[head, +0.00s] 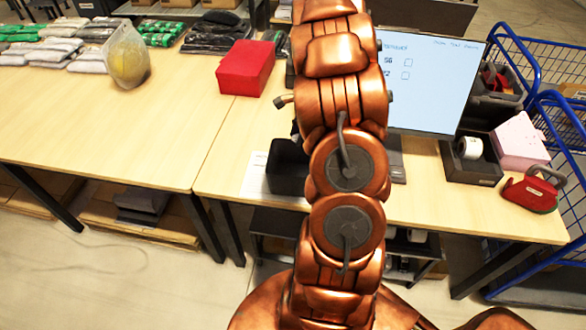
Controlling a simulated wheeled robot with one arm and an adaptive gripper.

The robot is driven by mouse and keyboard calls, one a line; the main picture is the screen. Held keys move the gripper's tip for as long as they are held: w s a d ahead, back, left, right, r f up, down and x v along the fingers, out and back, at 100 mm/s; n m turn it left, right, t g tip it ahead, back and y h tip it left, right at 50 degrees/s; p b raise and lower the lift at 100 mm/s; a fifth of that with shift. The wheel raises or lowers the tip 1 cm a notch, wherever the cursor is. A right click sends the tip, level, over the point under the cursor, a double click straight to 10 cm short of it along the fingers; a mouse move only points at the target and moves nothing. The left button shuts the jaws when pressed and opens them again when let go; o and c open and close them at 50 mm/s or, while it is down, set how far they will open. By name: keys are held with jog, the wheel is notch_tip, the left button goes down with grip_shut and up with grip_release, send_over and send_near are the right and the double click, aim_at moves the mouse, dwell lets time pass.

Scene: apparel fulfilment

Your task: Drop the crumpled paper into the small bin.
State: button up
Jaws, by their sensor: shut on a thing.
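A small dark bin (287,167) stands on the near part of the table, just left of my arm, which covers part of it. Its inside is dark and I cannot see what is in it. I see no crumpled paper in this view. My copper arm rises through the middle of the picture and leaves at the top edge. My gripper is not visible, so what it holds cannot be seen.
A red box (246,68) and a translucent yellowish object (126,56) stand left of my arm. A monitor (430,82), dark tray (470,160), pink box (519,141) and red tape dispenser (533,189) are at right. Blue-framed carts stand beyond. The left tabletop (120,130) is mostly clear.

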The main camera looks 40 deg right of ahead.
jog(key=shift+s+d+f, duration=0.1)
jog(key=shift+s, duration=0.05)
jog(key=shift+f+b, duration=1)
jog(key=shift+f, duration=1.95)
jog(key=o, duration=0.7)
jog(key=shift+o, duration=0.2)
jog(key=v, duration=1.2)
jog(key=shift+a+r, duration=0.1)
jog(key=shift+a, duration=0.1)
